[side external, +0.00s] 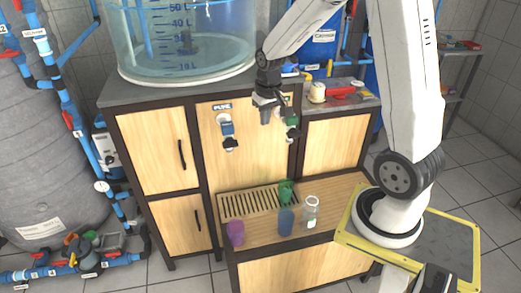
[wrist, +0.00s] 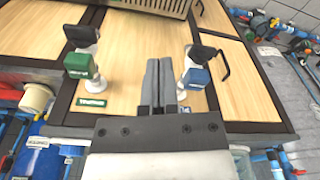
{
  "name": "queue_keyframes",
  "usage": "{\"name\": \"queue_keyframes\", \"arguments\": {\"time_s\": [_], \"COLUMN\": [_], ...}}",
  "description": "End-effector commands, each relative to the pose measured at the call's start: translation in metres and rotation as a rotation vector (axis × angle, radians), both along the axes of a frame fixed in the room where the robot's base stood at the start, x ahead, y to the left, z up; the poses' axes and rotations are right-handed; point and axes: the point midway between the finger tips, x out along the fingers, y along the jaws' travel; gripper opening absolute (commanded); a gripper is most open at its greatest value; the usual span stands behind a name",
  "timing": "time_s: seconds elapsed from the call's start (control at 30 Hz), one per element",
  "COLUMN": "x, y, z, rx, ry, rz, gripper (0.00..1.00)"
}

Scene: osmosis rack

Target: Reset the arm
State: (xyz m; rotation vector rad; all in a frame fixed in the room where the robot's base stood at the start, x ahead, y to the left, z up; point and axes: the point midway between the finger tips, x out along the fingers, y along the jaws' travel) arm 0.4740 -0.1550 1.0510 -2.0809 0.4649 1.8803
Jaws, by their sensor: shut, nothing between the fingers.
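My gripper (side external: 266,112) hangs in front of the cabinet's upper wood panel, between two taps. In the wrist view my gripper (wrist: 158,62) has its two fingers together with nothing between them. The blue tap (side external: 227,128) is to its left in the side view, and the blue tap also shows right of the fingers in the wrist view (wrist: 196,75). The green tap (side external: 291,123) is just right of my gripper, and the green tap shows at the left of the wrist view (wrist: 80,65). The fingers appear apart from both taps.
A slatted drip tray (side external: 240,206) lies on the lower shelf. A purple cup (side external: 236,233), a green cup (side external: 286,191), a blue cup (side external: 286,221) and a clear bottle (side external: 310,213) stand there. A large clear tank (side external: 185,45) stands on the cabinet top.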

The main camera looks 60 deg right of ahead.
Motion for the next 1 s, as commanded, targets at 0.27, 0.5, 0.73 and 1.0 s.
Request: {"name": "queue_keyframes", "arguments": {"time_s": [0.27,0.5,0.73,1.0], "x": [-0.038,-0.073,-0.082,-0.082], "y": [0.101,0.147,0.156,0.156], "z": [-0.007,-0.015,-0.017,-0.017], "rx": [-0.025,-0.032,-0.033,-0.032], "ry": [-0.072,-0.117,-0.129,-0.128], "rz": [0.262,0.409,0.445,0.443], "gripper": [0.00,0.00,0.00,0.00]}}
